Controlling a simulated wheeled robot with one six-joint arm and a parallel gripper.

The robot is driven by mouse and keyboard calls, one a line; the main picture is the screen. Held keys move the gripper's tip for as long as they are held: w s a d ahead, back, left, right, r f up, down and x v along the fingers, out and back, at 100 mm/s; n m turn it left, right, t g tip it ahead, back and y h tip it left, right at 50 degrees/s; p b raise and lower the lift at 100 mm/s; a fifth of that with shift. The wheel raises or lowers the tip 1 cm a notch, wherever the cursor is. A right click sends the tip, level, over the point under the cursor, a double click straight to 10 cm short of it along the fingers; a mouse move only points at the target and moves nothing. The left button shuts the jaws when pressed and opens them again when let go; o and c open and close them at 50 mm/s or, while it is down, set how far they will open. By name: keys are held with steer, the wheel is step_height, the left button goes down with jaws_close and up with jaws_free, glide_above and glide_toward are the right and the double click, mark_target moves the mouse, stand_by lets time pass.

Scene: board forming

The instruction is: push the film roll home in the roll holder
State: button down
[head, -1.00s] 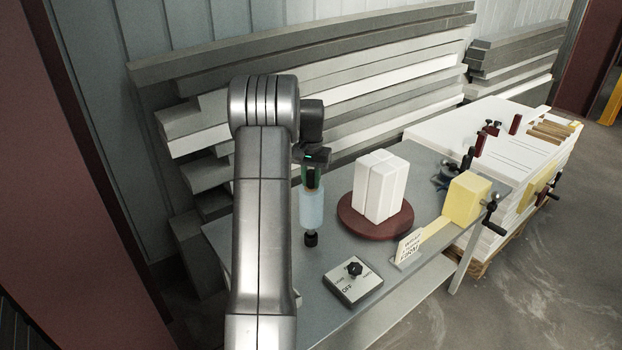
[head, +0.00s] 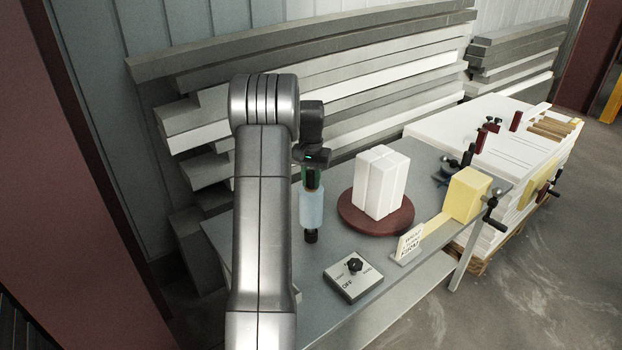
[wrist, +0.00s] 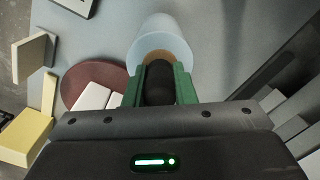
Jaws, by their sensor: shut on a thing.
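The film roll (head: 311,208) is a pale blue cylinder, upright below my gripper (head: 311,182) in the head view. It also shows in the wrist view (wrist: 163,36), with a brown core end facing my gripper. My gripper's green fingers (wrist: 158,86) are shut on a black handle (wrist: 158,84) at the roll's near end. A black end piece (head: 311,236) sticks out below the roll, over the grey table. I cannot tell whether it touches the table. I cannot make out a separate roll holder; my arm hides part of the table to the left.
A brown-red turntable (head: 349,214) carrying white blocks (head: 381,182) stands right of the roll. A switch box (head: 340,288) is in front. A yellow block (head: 467,194) and a small sign (head: 409,244) stand further right. Stacked boards (head: 240,90) lie behind the table (head: 440,238).

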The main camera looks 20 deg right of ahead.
steer(key=shift+f+b, duration=0.7)
steer(key=shift+f, duration=0.7)
steer(key=c, duration=1.1)
jaws_free()
step_height(320, 180, up, 14)
steer(key=shift+f+b, duration=0.1)
steer(key=shift+b, duration=0.7)
step_height(320, 180, down, 14)
steer(key=shift+r+p, duration=0.1)
steer(key=shift+p, duration=0.8)
steer(key=shift+r, duration=0.25)
